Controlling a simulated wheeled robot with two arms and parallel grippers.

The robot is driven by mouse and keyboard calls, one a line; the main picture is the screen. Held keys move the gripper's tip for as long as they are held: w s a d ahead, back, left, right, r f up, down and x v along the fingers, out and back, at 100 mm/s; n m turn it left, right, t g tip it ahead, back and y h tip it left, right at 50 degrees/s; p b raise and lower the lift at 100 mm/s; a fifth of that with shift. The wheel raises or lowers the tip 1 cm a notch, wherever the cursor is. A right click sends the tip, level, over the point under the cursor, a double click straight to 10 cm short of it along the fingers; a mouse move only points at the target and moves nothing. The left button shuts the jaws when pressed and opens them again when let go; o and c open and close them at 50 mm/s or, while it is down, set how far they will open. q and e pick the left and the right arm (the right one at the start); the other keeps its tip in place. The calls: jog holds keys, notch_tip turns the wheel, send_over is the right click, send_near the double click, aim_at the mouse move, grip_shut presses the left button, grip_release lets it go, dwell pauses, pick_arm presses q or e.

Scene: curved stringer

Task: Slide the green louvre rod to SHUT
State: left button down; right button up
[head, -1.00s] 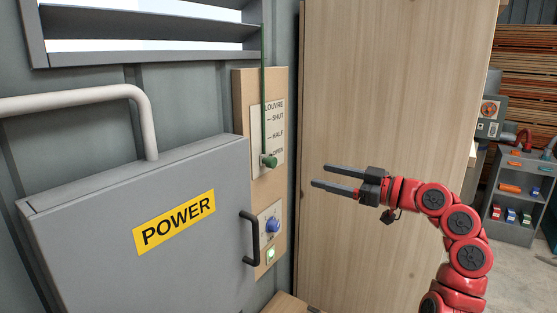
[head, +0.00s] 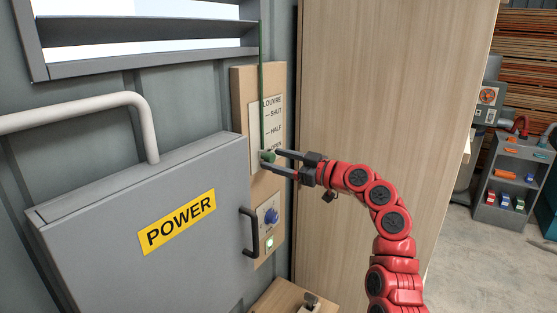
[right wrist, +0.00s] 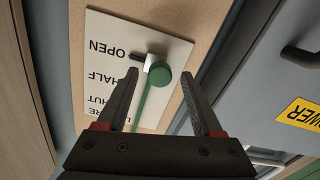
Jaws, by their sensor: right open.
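The green louvre rod (head: 263,90) runs down from the louvre window to a green knob (head: 268,156) level with the OPEN mark on the label plate (head: 273,110). SHUT is the top mark and HALF the middle one. My right gripper (head: 275,160) is open, with its fingertips on either side of the knob in the head view. In the right wrist view the knob (right wrist: 158,77) and the rod (right wrist: 141,108) lie between the spread fingers, nearer the far end; contact cannot be told. My left gripper is not in view.
A grey box marked POWER (head: 177,221) with a black handle (head: 249,232) stands left of the panel. A blue knob (head: 271,215) and a lit green button (head: 269,243) sit below the label. A tall wooden board (head: 390,100) is at the right.

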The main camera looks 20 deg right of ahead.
grip_shut()
dwell(1.3)
